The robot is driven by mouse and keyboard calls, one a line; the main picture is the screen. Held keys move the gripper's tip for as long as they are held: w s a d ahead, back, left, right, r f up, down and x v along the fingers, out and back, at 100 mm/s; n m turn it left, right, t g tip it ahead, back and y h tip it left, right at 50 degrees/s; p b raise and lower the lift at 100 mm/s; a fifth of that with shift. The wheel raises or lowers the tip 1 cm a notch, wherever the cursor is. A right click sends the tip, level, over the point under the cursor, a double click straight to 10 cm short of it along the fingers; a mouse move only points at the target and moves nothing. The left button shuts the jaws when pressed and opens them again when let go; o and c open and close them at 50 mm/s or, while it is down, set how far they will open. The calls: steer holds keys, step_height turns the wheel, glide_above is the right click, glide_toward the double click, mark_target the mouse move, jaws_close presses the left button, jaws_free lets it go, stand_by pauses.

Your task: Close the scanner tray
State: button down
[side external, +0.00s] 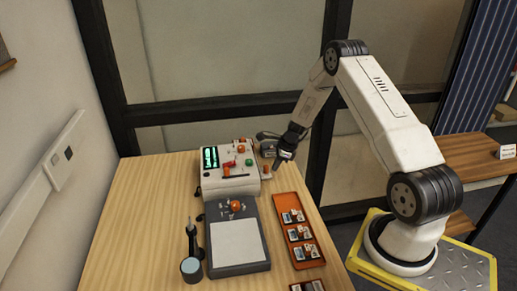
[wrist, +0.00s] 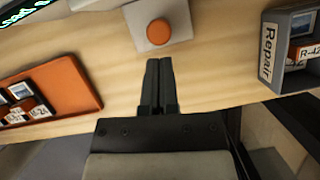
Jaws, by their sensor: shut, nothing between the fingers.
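The scanner (side external: 228,182) is a pale box with a green-lit display, standing on the wooden table. Its dark grey tray (side external: 250,264) with a white pad extends from its front toward the side camera. An orange knob and small metal parts are at the tray's inner end. My gripper (side external: 276,170) is right of the scanner, above the table and apart from the tray. In the wrist view my gripper (wrist: 159,62) has its fingers together and empty, pointing toward an orange round button (wrist: 158,32) on a pale base. The scanner tray is not clearly visible in the wrist view.
An orange tray (side external: 289,205) holding several small labelled items lies right of the scanner tray; it also shows in the wrist view (wrist: 84,72). A grey box labelled Repair (wrist: 270,70) is near the table edge. A dark upright tool (side external: 190,240) stands left of the scanner tray.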

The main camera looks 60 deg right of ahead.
steer(key=shift+s+d, duration=0.8)
steer(key=shift+s, duration=0.25)
steer(key=v, duration=1)
steer(key=a+r+n+g+h, duration=0.1)
steer(key=a+r+n, duration=0.2)
steer(key=a+n, duration=0.4)
steer(key=a+r+n+g, duration=0.1)
steer(key=a+r+n, duration=0.2)
steer(key=a+n, duration=0.5)
steer(key=s+a+r+n, duration=0.1)
steer(key=s+a+n, duration=0.4)
steer(key=a+n, duration=0.2)
steer(key=s+a+r+n+t+h, duration=0.1)
steer(key=s+a+n, duration=0.4)
steer(key=a, duration=0.3)
steer(key=shift+a+r+n+h, duration=0.3)
steer(key=shift+a+r+n, duration=0.1)
steer(key=shift+n, duration=0.5)
steer(key=shift+s, duration=0.1)
